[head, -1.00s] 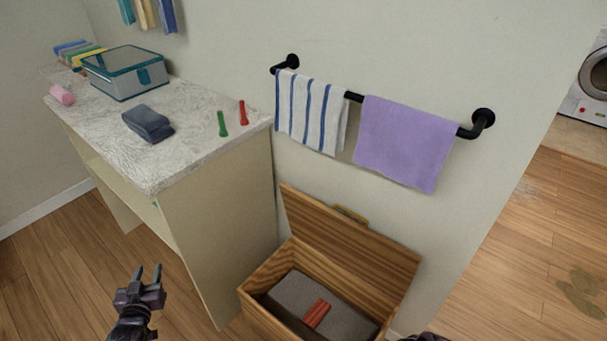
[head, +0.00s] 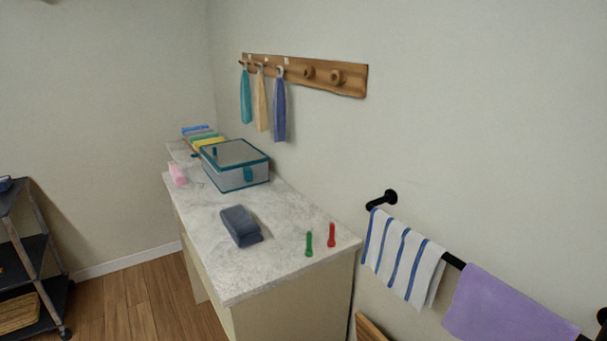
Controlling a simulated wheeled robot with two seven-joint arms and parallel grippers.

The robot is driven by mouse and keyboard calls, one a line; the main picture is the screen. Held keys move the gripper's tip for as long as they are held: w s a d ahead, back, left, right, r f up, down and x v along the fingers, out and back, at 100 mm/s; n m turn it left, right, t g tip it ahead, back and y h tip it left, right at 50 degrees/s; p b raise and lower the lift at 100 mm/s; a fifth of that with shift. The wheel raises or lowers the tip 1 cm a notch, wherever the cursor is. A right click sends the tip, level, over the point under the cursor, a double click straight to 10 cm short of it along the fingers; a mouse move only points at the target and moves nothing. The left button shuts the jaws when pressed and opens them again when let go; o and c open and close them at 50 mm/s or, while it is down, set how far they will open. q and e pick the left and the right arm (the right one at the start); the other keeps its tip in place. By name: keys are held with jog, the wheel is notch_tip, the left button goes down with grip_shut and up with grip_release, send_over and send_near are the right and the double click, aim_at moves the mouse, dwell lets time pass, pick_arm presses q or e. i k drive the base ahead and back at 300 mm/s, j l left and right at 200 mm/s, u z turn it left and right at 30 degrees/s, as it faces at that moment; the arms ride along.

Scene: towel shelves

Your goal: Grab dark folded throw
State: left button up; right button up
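A dark blue-grey folded cloth (head: 241,226) lies on the pale marbled counter (head: 228,281), near the middle of its top. It looks like the dark folded throw. Nothing touches it. Neither of my grippers shows in the head view now, so I cannot see their state.
On the counter are a teal-edged clear box (head: 236,168), a green peg (head: 309,243), a red peg (head: 331,235), a pink roll (head: 178,174) and folded cloths (head: 203,139). A towel bar (head: 454,261) is at right, a dark cart (head: 25,260) at left.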

aim_at(245, 231)
jog(key=j+z, duration=0.15)
jog(key=z, duration=0.5)
jog(key=i+j+z, duration=0.15)
jog(key=j+z, duration=0.35)
jog(key=j, duration=0.45)
jog(key=j+z, duration=0.45)
jog(key=j, duration=0.45)
